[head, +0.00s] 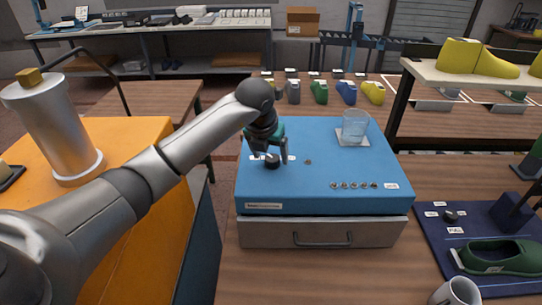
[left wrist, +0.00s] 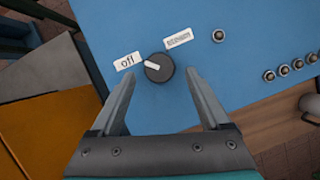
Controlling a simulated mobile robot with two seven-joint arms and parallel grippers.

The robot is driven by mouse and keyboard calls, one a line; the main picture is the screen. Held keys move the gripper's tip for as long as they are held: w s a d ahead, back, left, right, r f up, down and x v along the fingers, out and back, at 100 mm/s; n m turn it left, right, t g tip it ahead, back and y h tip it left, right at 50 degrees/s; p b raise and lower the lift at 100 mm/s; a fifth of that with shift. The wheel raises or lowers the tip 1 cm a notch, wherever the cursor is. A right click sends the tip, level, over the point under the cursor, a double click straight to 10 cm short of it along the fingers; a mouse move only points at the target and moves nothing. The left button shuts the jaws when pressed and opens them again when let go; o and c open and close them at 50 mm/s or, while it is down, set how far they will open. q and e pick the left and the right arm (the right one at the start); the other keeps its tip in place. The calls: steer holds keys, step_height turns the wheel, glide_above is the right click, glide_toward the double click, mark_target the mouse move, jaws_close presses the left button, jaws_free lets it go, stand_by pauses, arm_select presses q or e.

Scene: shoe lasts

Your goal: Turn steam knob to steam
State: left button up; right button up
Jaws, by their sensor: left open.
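The steam knob (head: 272,161) is a dark round knob on top of the blue box (head: 322,190). In the left wrist view the knob (left wrist: 164,72) has a white pointer turned towards the "off" label (left wrist: 127,61). A second white label (left wrist: 178,40) sits up and right of the knob; its text is too small to read. My left gripper (head: 268,161) is open above the box, its two fingers on either side of the knob. In the left wrist view both fingers of the gripper (left wrist: 157,78) look clear of the knob. My right gripper is not in view.
A glass container (head: 355,125) stands on a pale pad at the box's back right. A row of small round buttons (head: 355,185) lies near the front edge. A drawer (head: 320,233) with a handle is below.

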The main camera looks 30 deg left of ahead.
arm_select(q)
steer(key=shift+x, duration=0.9)
jaws_close()
